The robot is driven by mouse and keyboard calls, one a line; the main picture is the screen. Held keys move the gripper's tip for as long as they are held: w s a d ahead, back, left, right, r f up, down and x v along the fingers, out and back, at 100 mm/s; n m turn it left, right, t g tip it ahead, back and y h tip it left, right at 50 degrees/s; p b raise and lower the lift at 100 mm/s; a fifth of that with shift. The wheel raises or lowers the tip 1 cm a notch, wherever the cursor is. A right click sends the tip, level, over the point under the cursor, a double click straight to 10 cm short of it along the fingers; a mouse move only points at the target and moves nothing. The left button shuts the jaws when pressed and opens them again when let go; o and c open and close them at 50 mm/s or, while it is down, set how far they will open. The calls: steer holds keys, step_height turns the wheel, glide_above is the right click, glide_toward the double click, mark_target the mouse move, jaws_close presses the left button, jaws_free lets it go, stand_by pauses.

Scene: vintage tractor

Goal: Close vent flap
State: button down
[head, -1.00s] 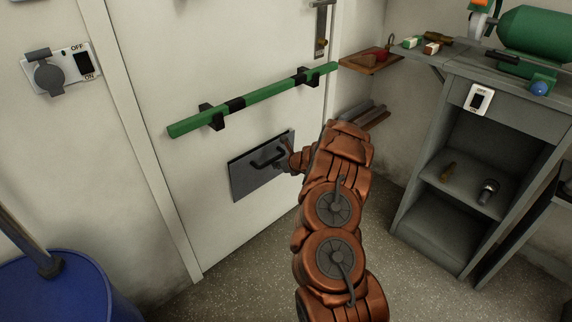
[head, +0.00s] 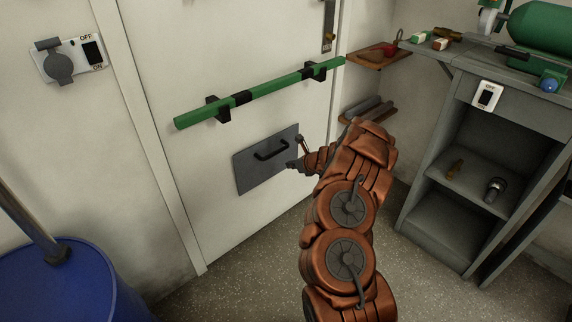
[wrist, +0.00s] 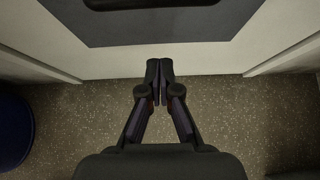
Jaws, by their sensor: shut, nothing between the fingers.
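The vent flap (head: 266,163) is a dark grey panel with a black handle (head: 271,149), low on the white door. It looks flat against the door, though I cannot tell whether it is fully flush. In the wrist view the flap's lower part (wrist: 160,32) and the handle show at the top. My gripper (head: 293,165) is at the flap's right edge in the head view. The wrist view shows my gripper (wrist: 159,68) with its fingertips together and empty, just below the flap's lower edge. I cannot tell whether it touches the flap.
A green bar (head: 258,91) sits in brackets across the door above the flap. A blue barrel (head: 75,285) stands at the lower left. A grey workbench (head: 440,165) with shelves is on the right. The speckled floor (head: 235,285) before the door is clear.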

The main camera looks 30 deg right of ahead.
steer(key=shift+a+r+p+v, duration=0.4)
steer(key=shift+a+p+v, duration=0.2)
steer(key=shift+v, duration=3.3)
steer(key=a+r+n+g+y, duration=0.1)
steer(key=a+r+n+y, duration=0.2)
steer(key=a+r+n, duration=0.55)
steer(key=a+r+n+g+y, duration=0.15)
steer(key=a+r, duration=0.35)
steer(key=a, duration=0.8)
steer(key=s+a+r+n+g+y, duration=0.1)
steer(key=s+a+r+n+g, duration=0.2)
steer(key=s+a+n, duration=0.4)
steer(key=s+a+r+n+g+y, duration=0.15)
steer(key=s+a+r+n, duration=0.3)
steer(key=s+a, duration=0.45)
steer(key=s+f+n+g+h, duration=0.1)
steer(key=s+n+g+h, duration=0.45)
steer(key=s, duration=1.05)
steer(key=s+d+n+h, duration=0.4)
steer(key=s+d+n, duration=0.4)
steer(key=s, duration=0.6)
step_height(320, 180, up, 22)
steer(key=s+m+p, duration=0.1)
steer(key=p, duration=2)
steer(key=shift+s+d+r+p, duration=0.2)
steer(key=shift+d+p, duration=0.1)
steer(key=shift+d, duration=0.15)
